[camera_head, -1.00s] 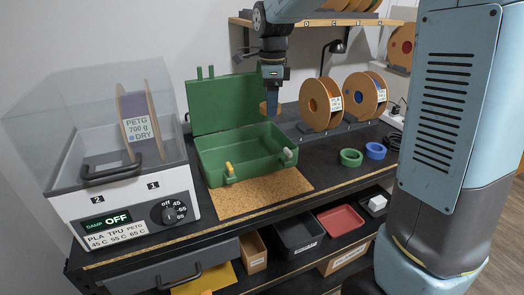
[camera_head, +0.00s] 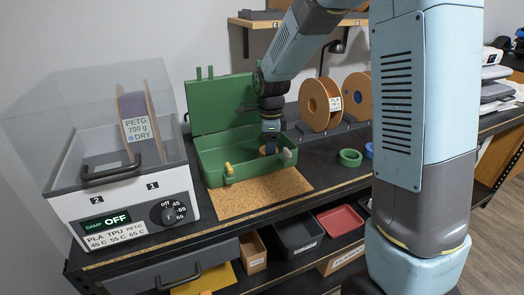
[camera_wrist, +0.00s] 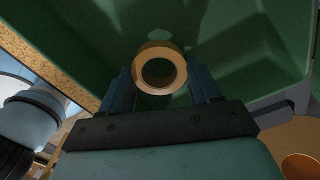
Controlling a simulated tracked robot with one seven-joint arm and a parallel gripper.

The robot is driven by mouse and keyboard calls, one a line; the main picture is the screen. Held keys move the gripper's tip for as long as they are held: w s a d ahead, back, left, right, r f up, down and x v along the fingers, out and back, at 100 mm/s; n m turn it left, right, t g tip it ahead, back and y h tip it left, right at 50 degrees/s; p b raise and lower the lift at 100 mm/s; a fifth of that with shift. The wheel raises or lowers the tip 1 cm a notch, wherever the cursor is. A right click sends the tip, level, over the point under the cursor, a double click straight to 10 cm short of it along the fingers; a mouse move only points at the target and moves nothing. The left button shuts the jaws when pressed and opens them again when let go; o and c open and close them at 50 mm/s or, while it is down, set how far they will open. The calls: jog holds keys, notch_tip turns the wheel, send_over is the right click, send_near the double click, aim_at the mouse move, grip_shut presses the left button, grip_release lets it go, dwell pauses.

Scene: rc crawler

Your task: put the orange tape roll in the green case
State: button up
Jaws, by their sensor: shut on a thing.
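The green case (camera_head: 217,158) stands open on the bench, its lid upright at the back. My gripper (camera_head: 268,150) is low inside the right part of the case. It is shut on the orange tape roll (camera_head: 263,150). In the wrist view the roll (camera_wrist: 160,53) sits between the two fingers of my gripper (camera_wrist: 162,78), with the green case interior (camera_wrist: 215,45) behind it. I cannot tell whether the roll touches the case floor.
A cork mat (camera_head: 255,194) lies in front of the case. A filament dryer (camera_head: 130,205) stands at the left. A green tape roll (camera_head: 350,157) and a blue one (camera_head: 369,150) are at the right. Filament spools (camera_head: 312,105) stand behind them.

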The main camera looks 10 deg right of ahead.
jog(key=shift+f, duration=0.65)
jog(key=o, duration=1)
jog(key=shift+o, duration=0.2)
